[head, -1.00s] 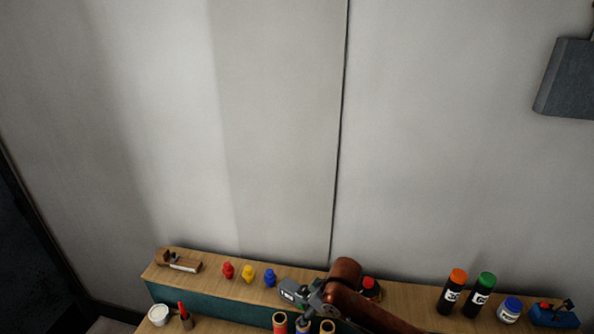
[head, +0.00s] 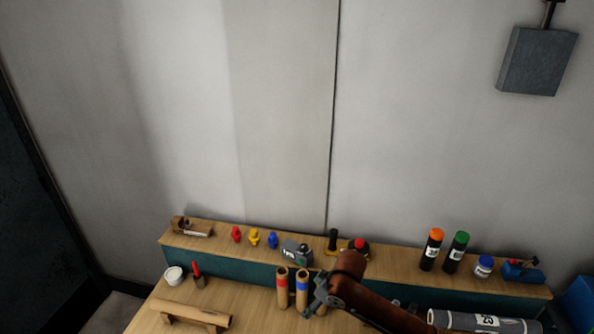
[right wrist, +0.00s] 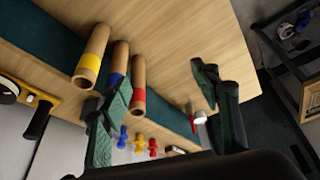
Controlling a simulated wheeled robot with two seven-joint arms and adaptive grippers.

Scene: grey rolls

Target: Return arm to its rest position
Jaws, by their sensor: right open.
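My right arm comes in from the lower right in the head view. Its gripper (head: 317,294) is beside the upright cardboard tubes, to the right of the red-banded tube (head: 282,287) and the blue-banded tube (head: 302,289). In the right wrist view the two fingers are spread apart, with nothing held between them (right wrist: 160,82). That view shows three tubes: yellow-banded (right wrist: 91,58), blue-banded (right wrist: 119,66) and red-banded (right wrist: 138,88). A grey roll (head: 470,321) lies at the lower right of the head view. My left gripper is not in view.
A raised wooden shelf (head: 390,268) along the wall holds black bottles (head: 432,250), colored pegs (head: 254,238) and a grey device (head: 297,251). A cardboard roll on a stand (head: 190,314) and a white cup (head: 173,275) are at the left. Bare tabletop (head: 252,305) lies left of the tubes.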

